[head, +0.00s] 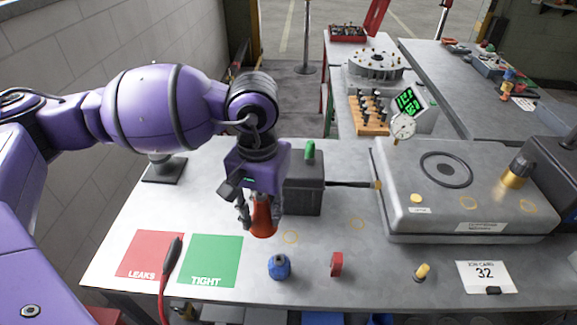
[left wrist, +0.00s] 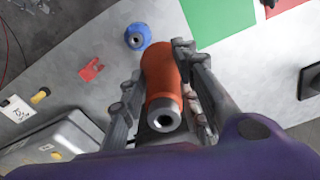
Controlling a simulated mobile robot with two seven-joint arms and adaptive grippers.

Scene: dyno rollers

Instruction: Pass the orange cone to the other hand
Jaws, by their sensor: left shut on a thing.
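The orange cone (head: 262,219) is in my left gripper (head: 260,205), above the grey table in the head view. The cone's wide end points down. In the left wrist view the cone (left wrist: 162,75) shows between the two fingers of the left gripper (left wrist: 155,100), with its grey ringed narrow end toward the camera. The left gripper is shut on it. I cannot tell from these views whether the cone's wide end touches the table. My right gripper is not in view.
On the table (head: 330,295) are a blue fitting (head: 279,267), a red piece (head: 336,264), a small yellow piece (head: 422,272) and a card (head: 484,277). Red (head: 150,254) and green (head: 212,262) mats lie left. A black box (head: 306,190) and a large grey housing (head: 455,190) stand behind.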

